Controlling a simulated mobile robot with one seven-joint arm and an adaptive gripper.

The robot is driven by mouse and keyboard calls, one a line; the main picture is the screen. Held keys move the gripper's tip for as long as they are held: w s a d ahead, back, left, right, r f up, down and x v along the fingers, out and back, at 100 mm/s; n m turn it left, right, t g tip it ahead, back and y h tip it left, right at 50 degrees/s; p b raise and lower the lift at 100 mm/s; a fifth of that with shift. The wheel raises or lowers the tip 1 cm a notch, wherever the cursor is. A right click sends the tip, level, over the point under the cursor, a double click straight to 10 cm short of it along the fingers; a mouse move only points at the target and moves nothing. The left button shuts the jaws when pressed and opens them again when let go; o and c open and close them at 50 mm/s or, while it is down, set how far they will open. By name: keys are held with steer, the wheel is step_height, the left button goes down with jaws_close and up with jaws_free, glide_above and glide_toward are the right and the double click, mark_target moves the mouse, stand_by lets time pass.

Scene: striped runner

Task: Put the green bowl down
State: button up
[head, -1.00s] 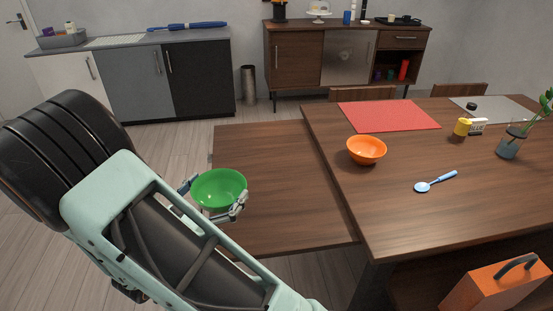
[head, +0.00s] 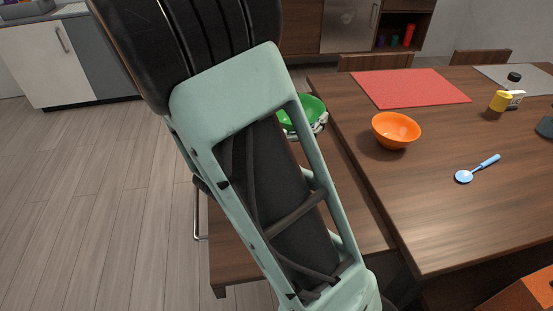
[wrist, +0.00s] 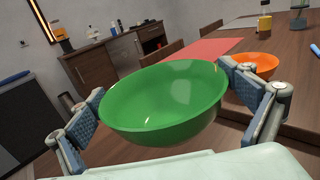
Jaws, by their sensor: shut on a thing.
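The green bowl (wrist: 165,105) is between the two fingers of my gripper (wrist: 172,118) in the wrist view, with its opening facing up and slightly tilted in that picture. My gripper is shut on it. In the head view the green bowl (head: 306,110) shows only in part, because my arm hides its left side. It is left of the dining table's edge, over or near the lower wooden bench. I cannot tell its height above the bench. Only a little of my gripper (head: 318,124) shows there.
The wooden bench (head: 240,257) stands left of the table. Bare table lies around the orange bowl.

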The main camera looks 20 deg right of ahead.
steer(key=w+a+f+b, duration=0.1)
steer(key=w+f, duration=0.2)
steer(key=w, duration=0.1)
steer(key=w+a+f+b, duration=0.1)
steer(key=w+f+b, duration=0.1)
steer(key=w+f, duration=0.1)
steer(key=w+a+f+b, duration=0.1)
steer(key=w+f, duration=0.2)
steer(key=w, duration=0.2)
steer(key=shift+w+f+b, duration=0.15)
steer(key=shift+w+b, duration=0.2)
steer(key=shift+w, duration=0.05)
steer(key=shift+w+f+b, duration=0.15)
steer(key=shift+f+b, duration=0.3)
steer(key=shift+f, duration=0.45)
steer(key=shift+w+f+b, duration=0.1)
steer(key=shift+f+b, duration=0.35)
steer(key=shift+f, duration=0.4)
steer(key=shift+f, duration=0.2)
steer(key=o, duration=1)
steer(key=shift+c, duration=0.2)
